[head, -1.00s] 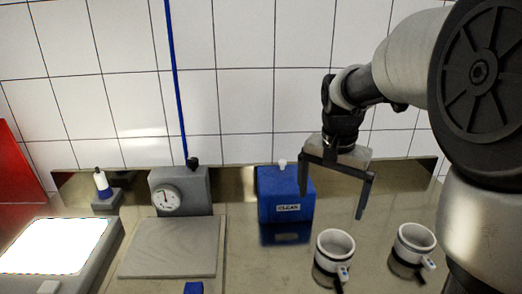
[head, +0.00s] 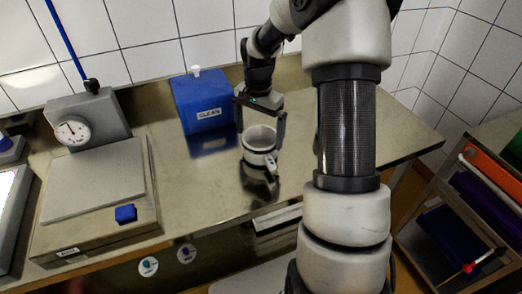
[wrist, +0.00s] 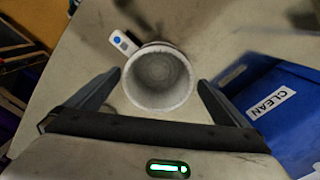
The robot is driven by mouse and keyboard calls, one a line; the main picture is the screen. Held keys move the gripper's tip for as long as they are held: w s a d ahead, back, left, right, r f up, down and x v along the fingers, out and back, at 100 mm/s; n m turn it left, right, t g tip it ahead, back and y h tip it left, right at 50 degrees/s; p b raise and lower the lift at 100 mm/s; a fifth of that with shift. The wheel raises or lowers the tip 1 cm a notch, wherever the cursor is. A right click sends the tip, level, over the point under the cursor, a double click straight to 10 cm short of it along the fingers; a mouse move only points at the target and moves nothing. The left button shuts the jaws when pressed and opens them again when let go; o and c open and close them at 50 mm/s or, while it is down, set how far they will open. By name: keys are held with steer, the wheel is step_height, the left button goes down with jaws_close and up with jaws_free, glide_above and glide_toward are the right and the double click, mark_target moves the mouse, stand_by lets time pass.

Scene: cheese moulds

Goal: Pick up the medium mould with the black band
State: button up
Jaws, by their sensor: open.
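A white, cup-like mould (head: 259,139) with a dark band around its side stands upright on the steel worktop, and a small white and blue tag sticks out from it. In the wrist view I look down into the hollow mould (wrist: 158,77). My gripper (head: 260,129) is open, pointing down over the mould with a finger on either side. In the wrist view the mould sits between the fingertips of my gripper (wrist: 160,80), with gaps at both sides. Only this mould shows now; my arm covers part of the worktop to its right.
A blue box marked CLEAN (head: 201,100) stands close behind and left of the mould; it is close to the right finger in the wrist view (wrist: 280,110). A scale with a dial (head: 88,120) is at left. A shelf rack (head: 455,225) stands at right.

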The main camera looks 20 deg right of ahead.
mark_target(260, 146)
steer(key=shift+d+f, duration=0.15)
steer(key=shift+f, duration=2.85)
steer(key=c, duration=1)
steer(key=shift+r, duration=0.1)
